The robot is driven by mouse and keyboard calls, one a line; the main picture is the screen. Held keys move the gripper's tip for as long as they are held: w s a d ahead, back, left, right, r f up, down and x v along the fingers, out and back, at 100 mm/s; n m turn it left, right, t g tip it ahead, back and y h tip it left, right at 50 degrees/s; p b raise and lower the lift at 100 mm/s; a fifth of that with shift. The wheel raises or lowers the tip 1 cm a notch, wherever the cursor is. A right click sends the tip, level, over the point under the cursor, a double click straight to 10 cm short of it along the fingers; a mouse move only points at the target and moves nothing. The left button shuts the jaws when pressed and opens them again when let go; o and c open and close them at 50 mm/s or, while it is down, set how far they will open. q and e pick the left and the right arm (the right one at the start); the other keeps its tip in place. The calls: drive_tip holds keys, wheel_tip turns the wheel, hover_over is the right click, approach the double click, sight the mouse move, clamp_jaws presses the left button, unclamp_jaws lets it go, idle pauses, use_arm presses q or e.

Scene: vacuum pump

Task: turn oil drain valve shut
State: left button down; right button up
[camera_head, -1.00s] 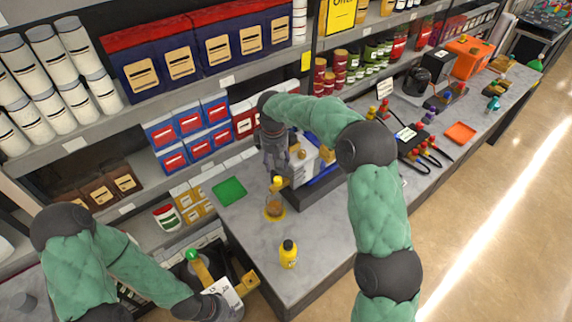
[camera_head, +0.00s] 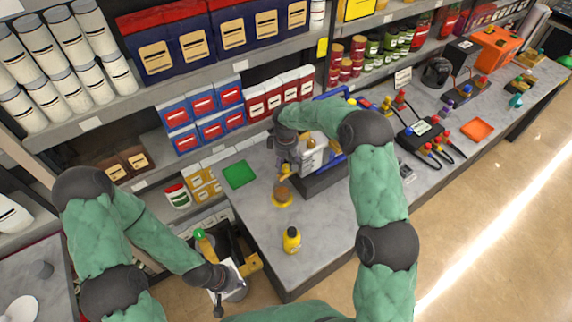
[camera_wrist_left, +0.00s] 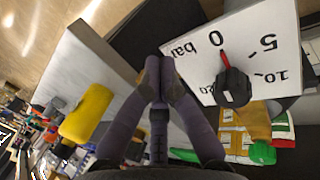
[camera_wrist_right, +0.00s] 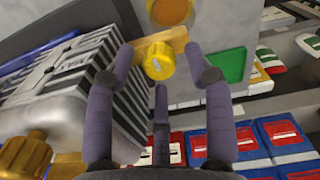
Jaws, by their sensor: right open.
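The vacuum pump (camera_head: 322,165), a grey finned body, stands on the bench in the head view. In the right wrist view its finned side (camera_wrist_right: 75,90) is at left, with a yellow valve knob (camera_wrist_right: 159,60) on a brass fitting near the top. My right gripper (camera_head: 285,168) is open, its fingertips on either side of the knob in the right wrist view; contact cannot be told. An amber round dish (camera_head: 283,194) sits below the valve. My left gripper (camera_wrist_left: 158,72) is shut beside a white gauge face (camera_wrist_left: 245,50) with a red needle near 0.
A yellow bottle (camera_head: 291,240) stands near the bench's front edge. A green square (camera_head: 239,174) lies left of the pump. Shelves with boxes (camera_head: 204,116) rise behind. Black leads and an orange tray (camera_head: 477,129) lie to the right. The bench front around the bottle is clear.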

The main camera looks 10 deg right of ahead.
drive_tip(key=shift+f, duration=0.5)
clamp_jaws()
drive_tip(key=shift+m+b, duration=0.4)
drive_tip(key=shift+b, duration=0.15)
unclamp_jaws()
